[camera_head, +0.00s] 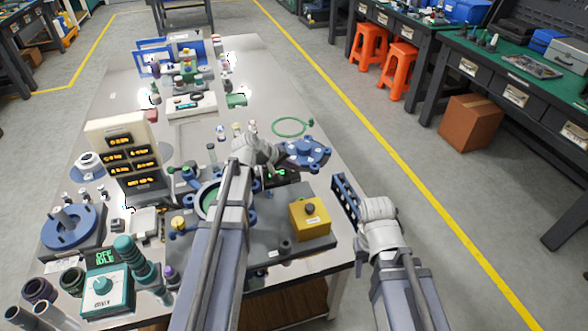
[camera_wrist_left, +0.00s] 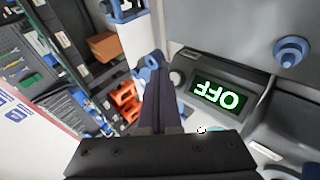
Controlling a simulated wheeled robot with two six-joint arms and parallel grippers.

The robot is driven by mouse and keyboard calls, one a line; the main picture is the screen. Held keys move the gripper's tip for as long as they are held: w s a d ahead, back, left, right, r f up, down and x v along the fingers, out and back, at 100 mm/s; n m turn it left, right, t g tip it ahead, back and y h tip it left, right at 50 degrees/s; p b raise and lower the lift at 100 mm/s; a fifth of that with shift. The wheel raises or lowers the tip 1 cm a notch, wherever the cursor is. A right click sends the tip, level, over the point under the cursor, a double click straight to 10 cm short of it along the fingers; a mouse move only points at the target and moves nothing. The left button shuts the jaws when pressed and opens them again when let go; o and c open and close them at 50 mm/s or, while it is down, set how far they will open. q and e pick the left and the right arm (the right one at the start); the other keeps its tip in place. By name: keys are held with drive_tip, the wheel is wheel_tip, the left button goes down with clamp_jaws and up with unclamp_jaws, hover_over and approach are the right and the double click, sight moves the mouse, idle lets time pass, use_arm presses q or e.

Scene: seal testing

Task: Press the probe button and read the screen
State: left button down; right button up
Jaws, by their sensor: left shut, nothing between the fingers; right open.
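A small dark box with a lit screen (camera_wrist_left: 215,95) shows green letters reading "OFF", upside down in the left wrist view. In the head view its screen (camera_head: 279,173) is partly hidden by my left gripper (camera_head: 268,165). A pale round part (camera_wrist_left: 177,78), possibly the probe button, sits beside the screen. My left gripper also shows in the left wrist view (camera_wrist_left: 160,85); it is shut and empty, beside this box. I cannot tell if it touches the button. My right gripper (camera_head: 345,200) is open and empty, to the right of the yellow box.
A yellow box (camera_head: 310,221) with a dark knob stands on the grey base plate (camera_head: 265,254). A blue flanged part (camera_head: 304,152) lies behind it. A teal box (camera_head: 105,287) reads "OFF IDLE" at the front left. A display panel (camera_head: 119,158) stands left.

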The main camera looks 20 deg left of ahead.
use_arm(q)
drive_tip(key=shift+w+f, duration=0.1)
drive_tip(key=shift+f, duration=0.05)
drive_tip(key=shift+w+a+f+b, duration=0.15)
drive_tip(key=shift+b, duration=0.15)
drive_tip(key=shift+w+a+f+b, duration=0.15)
drive_tip(key=shift+w+f+b, duration=0.05)
drive_tip(key=shift+f+b, duration=0.1)
idle(0.8)
drive_tip(key=shift+s+r, duration=0.1)
drive_tip(key=shift+r, duration=0.05)
drive_tip(key=shift+s+d+r+p, duration=0.35)
drive_tip(key=shift+r+p, duration=0.1)
drive_tip(key=shift+p, duration=0.2)
idle(0.3)
drive_tip(key=s+r+p, duration=0.1)
drive_tip(key=s+d+r+p, duration=0.1)
drive_tip(key=r+p, duration=0.1)
drive_tip(key=shift+s+d+r+p, duration=0.35)
drive_tip(key=shift+s+d, duration=0.05)
idle(0.5)
